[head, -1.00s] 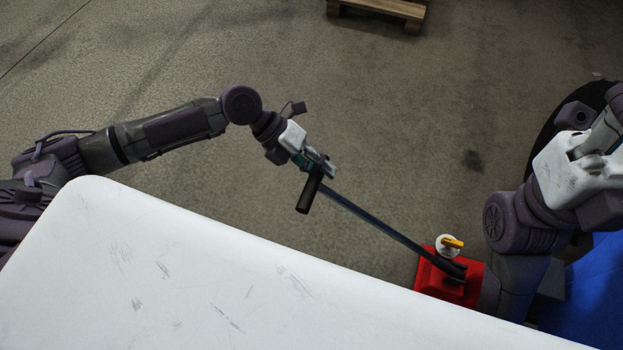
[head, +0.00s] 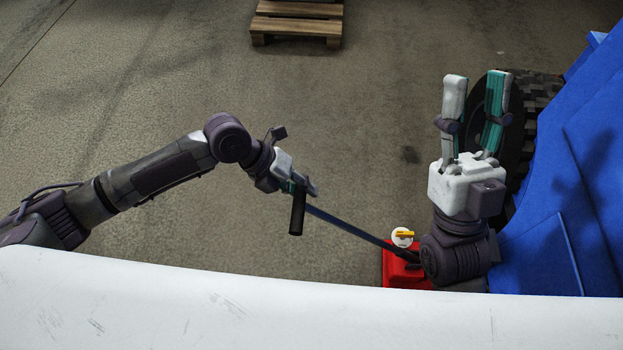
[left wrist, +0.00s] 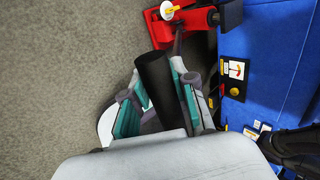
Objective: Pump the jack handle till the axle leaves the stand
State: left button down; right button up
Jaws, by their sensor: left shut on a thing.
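The red jack (head: 393,272) stands on the floor and carries a white round knob with a yellow lever (head: 403,236). Its long dark handle (head: 345,228) runs up and left to a black grip (head: 297,215). My left gripper (head: 304,187) is shut on the handle at the grip. In the left wrist view the black grip (left wrist: 153,80) lies between the teal-padded fingers (left wrist: 155,70), with the red jack (left wrist: 195,25) beyond it. My right gripper (head: 476,90) is open and empty, pointing up the picture. My right arm hides part of the jack. I cannot make out the axle or the stand.
A blue machine body (head: 560,215) and a black wheel (head: 527,100) stand at the right, close to my right gripper. The left wrist view shows labels (left wrist: 236,70) on the blue side. A wooden pallet (head: 297,25) lies at the back. The floor between is clear.

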jog(key=w+f+g+h+p, duration=0.4)
jog(key=w+f+g, duration=0.4)
jog(key=f+g, duration=0.3)
pick_arm(q)
jog(key=d+r+y+p, duration=0.2)
jog(key=d+r+p, duration=0.1)
jog(key=d+r, duration=0.2)
jog(key=shift+s+d+p, duration=0.25)
jog(key=shift+d+p, duration=0.15)
jog(key=shift+d, duration=0.5)
jog(key=c, duration=0.7)
grip_release()
jog(key=shift+w+r, duration=0.15)
pick_arm(e)
jog(key=s+d+f+g+h, duration=0.1)
jog(key=s+d+f+g, duration=0.1)
jog(key=s+f+g, duration=0.3)
jog(key=s+d+f+g+h, duration=0.2)
jog(key=s+f+g, duration=0.3)
jog(key=f, duration=0.6)
jog(key=shift+d+m, duration=0.35)
jog(key=shift+m, duration=0.05)
pick_arm(q)
jog(key=shift+w+r, duration=0.1)
